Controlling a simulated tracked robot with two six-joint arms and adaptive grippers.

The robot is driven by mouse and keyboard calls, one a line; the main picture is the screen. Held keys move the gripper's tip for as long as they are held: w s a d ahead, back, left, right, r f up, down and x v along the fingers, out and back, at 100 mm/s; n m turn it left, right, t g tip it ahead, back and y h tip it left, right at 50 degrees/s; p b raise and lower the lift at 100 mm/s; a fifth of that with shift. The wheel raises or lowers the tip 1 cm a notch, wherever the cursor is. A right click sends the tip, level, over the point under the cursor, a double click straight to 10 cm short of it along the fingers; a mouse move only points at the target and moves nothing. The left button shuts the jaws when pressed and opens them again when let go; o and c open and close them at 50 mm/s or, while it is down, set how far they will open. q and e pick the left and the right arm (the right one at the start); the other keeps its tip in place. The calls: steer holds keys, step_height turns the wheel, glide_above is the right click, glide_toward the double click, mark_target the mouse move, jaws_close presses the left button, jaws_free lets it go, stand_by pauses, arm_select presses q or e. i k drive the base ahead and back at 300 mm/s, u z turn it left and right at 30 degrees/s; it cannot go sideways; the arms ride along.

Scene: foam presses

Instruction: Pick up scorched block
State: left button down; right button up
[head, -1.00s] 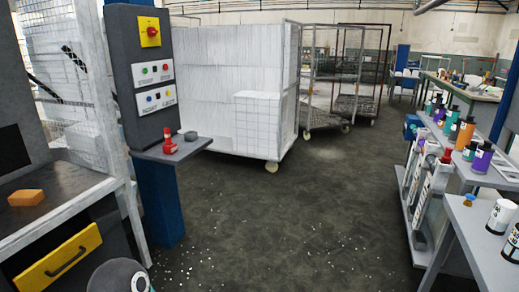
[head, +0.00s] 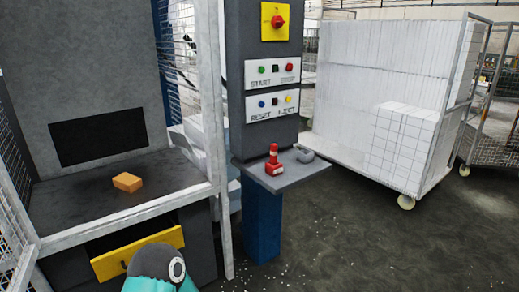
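A small orange-brown block (head: 127,182) lies on the dark bed of the press (head: 75,205); I cannot clearly see scorch marks on it. It sits in the open bay, in front of a black rectangular opening in the back wall. Part of my own arm, a rounded dark and teal joint, shows at the bottom, in front of the yellow drawer. Neither gripper's fingers are in view.
A grey control column (head: 262,75) with buttons stands right of the bay. Its shelf (head: 310,172) holds a red bottle-like item (head: 273,160) and a small grey item (head: 304,155). A metal frame post (head: 212,120) edges the bay. A yellow drawer front (head: 137,253) sits below. Open floor lies to the right beside a cart of white blocks (head: 400,150).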

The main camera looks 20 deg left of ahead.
mark_target(125, 182)
steer(key=u, duration=0.5)
steer(key=i, duration=1)
steer(key=u, duration=0.8)
steer(key=i, duration=0.3)
steer(key=u, duration=0.2)
steer(key=k, duration=0.9)
steer(key=u, duration=0.15)
steer(key=i, duration=0.9)
steer(key=z, duration=0.05)
